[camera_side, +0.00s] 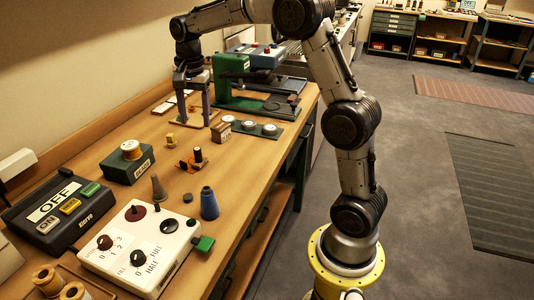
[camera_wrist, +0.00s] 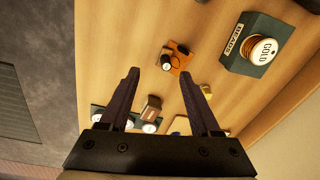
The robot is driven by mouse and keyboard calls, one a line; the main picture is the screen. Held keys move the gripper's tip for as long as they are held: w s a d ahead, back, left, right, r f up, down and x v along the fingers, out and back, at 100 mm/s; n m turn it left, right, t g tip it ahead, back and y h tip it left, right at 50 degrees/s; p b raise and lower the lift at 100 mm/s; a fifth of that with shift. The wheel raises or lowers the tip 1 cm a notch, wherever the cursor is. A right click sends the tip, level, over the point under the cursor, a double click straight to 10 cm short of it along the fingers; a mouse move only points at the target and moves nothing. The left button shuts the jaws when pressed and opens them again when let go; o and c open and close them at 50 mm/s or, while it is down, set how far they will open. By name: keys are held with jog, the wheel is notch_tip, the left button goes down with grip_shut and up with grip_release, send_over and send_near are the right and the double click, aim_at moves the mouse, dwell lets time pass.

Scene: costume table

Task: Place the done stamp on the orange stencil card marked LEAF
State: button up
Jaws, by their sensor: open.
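My gripper (camera_side: 193,121) is open and empty, pointing down over the far part of the wooden table. Its two dark fingers also show apart in the wrist view (camera_wrist: 160,74). A small brown block (camera_side: 221,132) with a pale lettered face stands to its right. It shows between the fingers in the wrist view (camera_wrist: 152,102); its lettering is too small to read, so I cannot tell whether it is the done stamp. The card also shows in the wrist view (camera_wrist: 184,62); I cannot read LEAF.
A dark strip with several white round pots (camera_side: 269,129) lies right of the block. A green press (camera_side: 229,68) stands behind my gripper. A small yellow piece (camera_side: 171,141) and a green BEADS box (camera_side: 126,166) with a spool are left. A white control panel (camera_side: 140,250) is nearer.

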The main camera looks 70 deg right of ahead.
jog(key=s+a+r+n+t, duration=0.1)
jog(key=s+a+r+n, duration=0.35)
jog(key=s, duration=0.25)
jog(key=s+a+f+n+t, duration=0.1)
jog(key=s+n, duration=0.4)
jog(key=s, duration=0.5)
jog(key=s+a+f+n+t, duration=0.2)
jog(key=s+a+n, duration=0.4)
jog(key=s, duration=0.4)
jog(key=shift+s+a+f+t, duration=0.15)
jog(key=shift+s+a+t, duration=0.05)
jog(key=shift+t, duration=0.2)
jog(key=shift+o, duration=0.5)
